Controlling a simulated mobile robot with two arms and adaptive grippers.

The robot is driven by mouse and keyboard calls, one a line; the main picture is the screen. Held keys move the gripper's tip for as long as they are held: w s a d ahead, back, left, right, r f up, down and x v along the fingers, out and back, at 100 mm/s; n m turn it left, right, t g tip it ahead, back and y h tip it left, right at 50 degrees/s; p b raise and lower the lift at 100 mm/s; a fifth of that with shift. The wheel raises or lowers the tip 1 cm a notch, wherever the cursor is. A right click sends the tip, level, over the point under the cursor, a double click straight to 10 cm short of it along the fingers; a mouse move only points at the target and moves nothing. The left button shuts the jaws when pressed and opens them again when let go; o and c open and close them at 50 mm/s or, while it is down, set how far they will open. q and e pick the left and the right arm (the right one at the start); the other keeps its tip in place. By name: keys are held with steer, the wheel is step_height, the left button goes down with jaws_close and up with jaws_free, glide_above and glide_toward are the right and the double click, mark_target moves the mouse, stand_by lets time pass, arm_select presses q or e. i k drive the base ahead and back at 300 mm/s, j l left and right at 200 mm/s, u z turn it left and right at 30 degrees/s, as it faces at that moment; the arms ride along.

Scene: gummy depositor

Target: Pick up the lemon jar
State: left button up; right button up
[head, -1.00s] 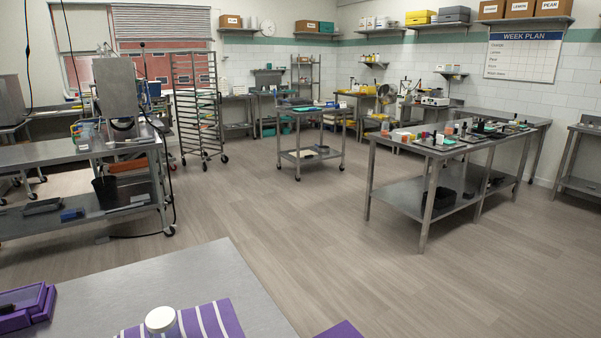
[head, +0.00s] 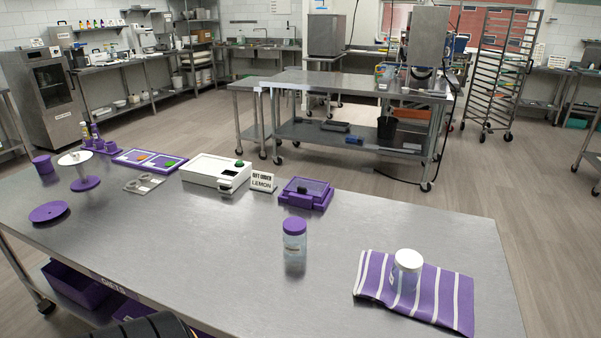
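Two clear jars stand upright on the near steel table (head: 200,275). One is a jar with a purple lid (head: 295,243), near the middle of the table. The other is a jar with a white lid (head: 406,270), on a purple cloth with white stripes (head: 440,298) at the right. I cannot read a flavour on either jar. A small sign (head: 262,182) reading LEMON stands behind the purple-lidded jar. Neither gripper can be made out in the head view.
A purple box with a dark top (head: 306,193), a white device (head: 215,173), a purple tray (head: 150,160) and a round stand (head: 83,172) line the table's back and left. A purple disc (head: 49,212) lies at left. The front middle is clear. Aisle floor lies beyond.

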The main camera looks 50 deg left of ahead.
mark_target(294, 247)
steer(key=u, duration=1.75)
steer(key=k, duration=0.05)
